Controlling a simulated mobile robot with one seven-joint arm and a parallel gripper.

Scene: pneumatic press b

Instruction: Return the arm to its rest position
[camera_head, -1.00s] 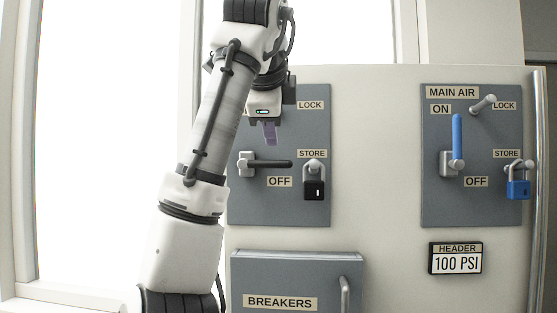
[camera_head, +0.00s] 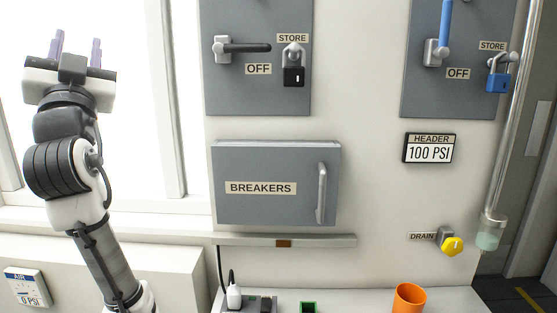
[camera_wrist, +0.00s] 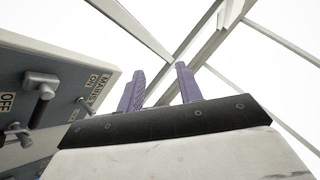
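My gripper (camera_head: 77,50) is raised at the upper left of the head view, pointing up in front of the bright window. Its two purple fingers stand apart with nothing between them. The wrist view also shows my gripper (camera_wrist: 160,88) open and empty, aimed up at the window frames. The arm folds up from the lower left, clear of the wall panels.
A grey panel (camera_head: 225,85) holds a black lever (camera_head: 248,47) at OFF and a black padlock (camera_head: 293,76). A blue lever (camera_head: 445,20) and blue padlock (camera_head: 499,80) are at right. The breaker box (camera_head: 270,210) is shut. An orange cup (camera_head: 409,298) stands below.

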